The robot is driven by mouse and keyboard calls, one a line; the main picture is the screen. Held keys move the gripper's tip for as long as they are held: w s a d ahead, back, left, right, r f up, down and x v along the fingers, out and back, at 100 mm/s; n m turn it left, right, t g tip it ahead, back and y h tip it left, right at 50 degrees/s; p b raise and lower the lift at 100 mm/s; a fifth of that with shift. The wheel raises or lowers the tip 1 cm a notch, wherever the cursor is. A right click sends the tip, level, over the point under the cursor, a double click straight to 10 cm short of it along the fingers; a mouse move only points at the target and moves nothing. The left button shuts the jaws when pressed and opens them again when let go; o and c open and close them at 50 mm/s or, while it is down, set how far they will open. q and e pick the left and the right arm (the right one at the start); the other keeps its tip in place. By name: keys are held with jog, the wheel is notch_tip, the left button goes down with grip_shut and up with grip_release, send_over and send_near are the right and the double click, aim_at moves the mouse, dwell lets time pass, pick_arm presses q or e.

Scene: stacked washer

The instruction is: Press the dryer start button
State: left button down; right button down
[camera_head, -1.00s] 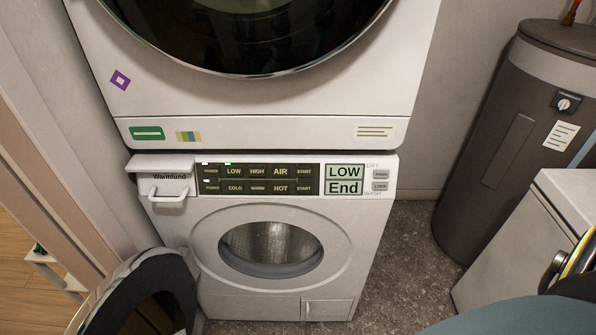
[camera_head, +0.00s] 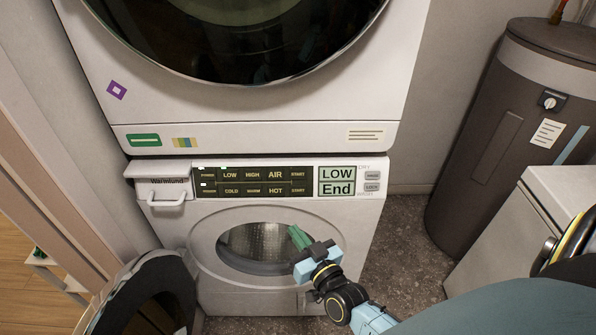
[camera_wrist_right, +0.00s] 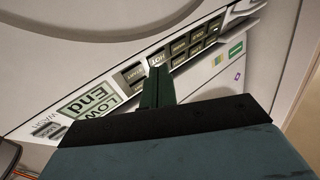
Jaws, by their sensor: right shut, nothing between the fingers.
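The control panel (camera_head: 254,182) is a dark strip with two rows of labelled buttons on the lower machine. The dryer start button (camera_head: 298,174) is at the right end of the upper row, beside the display (camera_head: 337,181) reading LOW and End. My right gripper (camera_head: 297,236) is shut and empty, its green fingers below the panel, in front of the round drum opening. In the right wrist view, its fingers (camera_wrist_right: 157,76) overlap part of the panel and hide some buttons; contact cannot be told. The panel appears turned over there. My left gripper is out of view.
A round dark-rimmed door (camera_head: 148,297) hangs open at the lower left. A drawer handle (camera_head: 166,200) juts out left of the panel. A dark tank (camera_head: 496,135) and a white cabinet (camera_head: 500,235) stand at the right.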

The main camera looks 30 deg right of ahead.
aim_at(298, 174)
notch_tip(298, 174, up, 11)
jog(key=d+m+t+h, duration=0.1)
jog(key=t, duration=0.1)
jog(key=shift+w+d+m+t+h, duration=0.3)
jog(key=shift+w+d+t+h, duration=0.05)
jog(key=shift+w+t+h, duration=0.05)
jog(key=shift+w, duration=0.1)
jog(key=shift+w+d+f+b, duration=0.65)
jog(key=shift+w+b, duration=0.25)
jog(key=shift+w, duration=0.2)
jog(key=shift+w+d+f+b, duration=0.5)
jog(key=shift+w+d+b, duration=0.35)
jog(key=shift+w, duration=0.3)
jog(key=shift+w+d+f+b, duration=0.6)
jog(key=shift+w+b, duration=0.35)
jog(key=shift+w, duration=0.15)
jog(key=shift+w+d+f, duration=0.2)
jog(key=shift+w, duration=0.15)
